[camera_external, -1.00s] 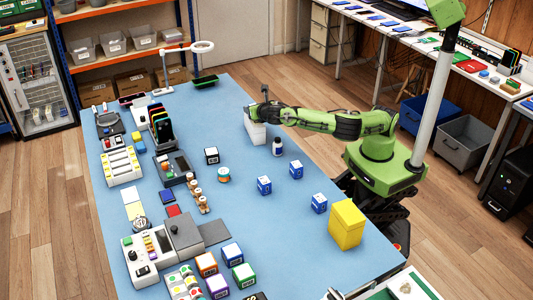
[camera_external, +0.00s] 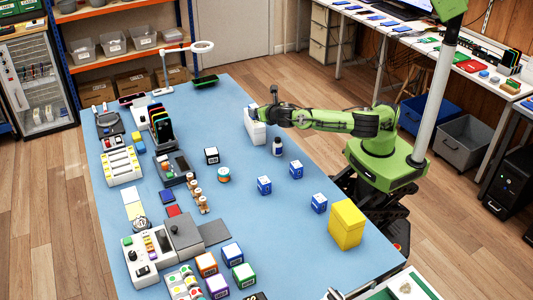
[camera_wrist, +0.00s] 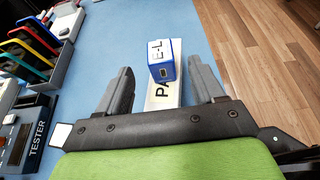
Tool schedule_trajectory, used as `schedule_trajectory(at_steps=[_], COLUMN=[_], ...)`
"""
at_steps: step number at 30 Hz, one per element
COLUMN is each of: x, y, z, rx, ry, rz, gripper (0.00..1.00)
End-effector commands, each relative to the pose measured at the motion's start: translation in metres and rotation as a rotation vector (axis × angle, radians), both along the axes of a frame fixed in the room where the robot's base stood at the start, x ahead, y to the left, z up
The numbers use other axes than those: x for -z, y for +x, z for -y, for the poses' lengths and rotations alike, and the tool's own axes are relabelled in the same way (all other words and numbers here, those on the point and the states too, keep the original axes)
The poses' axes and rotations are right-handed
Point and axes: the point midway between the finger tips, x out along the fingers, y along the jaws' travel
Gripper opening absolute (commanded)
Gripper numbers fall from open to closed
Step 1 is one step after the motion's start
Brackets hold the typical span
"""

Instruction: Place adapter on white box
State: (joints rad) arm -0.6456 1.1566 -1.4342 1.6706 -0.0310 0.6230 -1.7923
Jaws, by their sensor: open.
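The white box (camera_external: 256,132) stands near the far right edge of the blue table, its top lettered with part of a word in the wrist view (camera_wrist: 158,97). A blue-and-white adapter (camera_wrist: 164,68) with a dark port and "E-L" lettering sits on the white box, between and slightly beyond my open fingers, with gaps on both sides. In the external view it is small and partly hidden by my gripper (camera_external: 262,112). My gripper is open and empty around the adapter in the wrist view (camera_wrist: 160,74).
Similar blue-and-white blocks (camera_external: 264,185) stand on the table (camera_external: 275,225) nearer the camera. A yellow box (camera_external: 346,224) is near the right edge. A phone rack (camera_wrist: 28,52) and tester (camera_wrist: 30,132) lie left.

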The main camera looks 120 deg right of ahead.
Motion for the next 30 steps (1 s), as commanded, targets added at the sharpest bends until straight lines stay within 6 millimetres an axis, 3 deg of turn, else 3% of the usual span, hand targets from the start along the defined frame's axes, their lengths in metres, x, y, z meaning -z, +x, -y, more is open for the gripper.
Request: schedule_trajectory(at_steps=[3, 6, 13, 17, 19, 21, 24, 26, 30], x=[-0.013, -0.017, -0.013, 0.012, 0.029, 0.041, 0.042, 0.034, -0.003], y=[0.000, 0.000, -0.005, -0.037, -0.059, -0.077, -0.101, -0.115, -0.151], z=[-0.025, -0.036, -0.038, -0.028, -0.033, -0.047, -0.078, -0.100, -0.151], rx=[-0.002, -0.001, 0.023, 0.175, 0.303, 0.433, 0.619, 0.722, 0.918], ry=[0.001, 0.001, 0.029, 0.235, 0.397, 0.553, 0.766, 0.882, 1.101], rz=[0.001, 0.000, 0.019, 0.164, 0.281, 0.391, 0.543, 0.628, 0.804], gripper=[0.68, 0.68, 0.68, 0.68, 0.68, 0.68, 0.68, 0.68, 0.68])
